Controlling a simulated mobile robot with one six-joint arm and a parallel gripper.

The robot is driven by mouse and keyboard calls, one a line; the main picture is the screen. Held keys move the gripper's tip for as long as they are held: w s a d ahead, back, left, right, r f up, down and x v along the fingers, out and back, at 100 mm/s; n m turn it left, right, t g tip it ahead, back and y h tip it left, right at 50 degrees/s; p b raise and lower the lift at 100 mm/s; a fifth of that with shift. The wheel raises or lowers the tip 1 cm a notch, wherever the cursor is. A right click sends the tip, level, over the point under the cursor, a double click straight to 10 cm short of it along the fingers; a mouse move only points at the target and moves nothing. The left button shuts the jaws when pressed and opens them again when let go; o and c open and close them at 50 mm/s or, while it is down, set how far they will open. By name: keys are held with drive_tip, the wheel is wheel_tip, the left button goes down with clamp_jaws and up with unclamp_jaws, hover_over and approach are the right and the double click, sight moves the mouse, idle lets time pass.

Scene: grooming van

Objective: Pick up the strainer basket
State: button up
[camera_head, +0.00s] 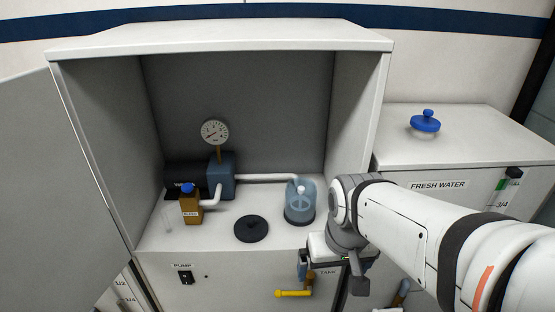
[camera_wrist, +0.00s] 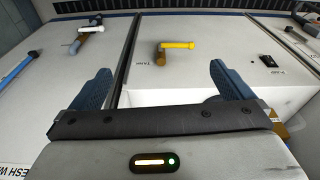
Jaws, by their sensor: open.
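The strainer basket seems to be the pale piece with a white knob (camera_head: 300,190) inside a clear bluish bowl (camera_head: 300,213), on the cabinet floor at the right. The bowl's top looks uncovered; the basket's body is hard to make out through the wall. A round black lid (camera_head: 251,230) with a raised grip lies flat to the left of the bowl. My gripper (camera_head: 335,268) is at the cabinet's front edge, nearer than the bowl and slightly right of it, partly hidden by my wrist. In the wrist view its blue fingers (camera_wrist: 162,72) are wide apart with nothing held between them.
A blue-grey pump (camera_head: 221,178) with a gauge (camera_head: 215,132) and white pipe stands behind. A brown blue-capped bottle (camera_head: 191,206) is at left. The yellow tank valve handle (camera_head: 294,293) sticks out below. The cabinet's right wall (camera_head: 357,120) and fresh water box (camera_head: 455,150) flank my arm.

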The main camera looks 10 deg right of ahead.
sight(301, 188)
drive_tip(key=shift+c, duration=0.3)
drive_tip(key=shift+w+r, duration=0.1)
drive_tip(key=shift+w, duration=0.2)
drive_tip(key=shift+c, duration=0.9)
drive_tip(key=shift+n+t, duration=0.4)
drive_tip(key=shift+t, duration=0.3)
drive_tip(key=w, duration=0.4)
drive_tip(key=w+r+p, duration=0.1)
drive_tip(key=w, duration=0.3)
drive_tip(key=w+p, duration=0.1)
drive_tip(key=w, duration=0.4)
drive_tip(key=shift+a+r, duration=0.25)
drive_tip(key=shift+r, duration=0.05)
drive_tip(key=c, duration=0.6)
drive_tip(key=shift+n+t+y, duration=0.3)
drive_tip(key=shift+t, duration=0.5)
drive_tip(key=w, duration=0.4)
drive_tip(key=w+f+p, duration=0.1)
drive_tip(key=w, duration=0.4)
drive_tip(key=w+f+p, duration=0.1)
drive_tip(key=w, duration=0.4)
drive_tip(key=shift+w+d+f, duration=0.1)
drive_tip(key=shift+f, duration=0.05)
drive_tip(key=c, duration=0.7)
drive_tip(key=shift+w+f, duration=0.5)
drive_tip(key=shift+x, duration=3.5)
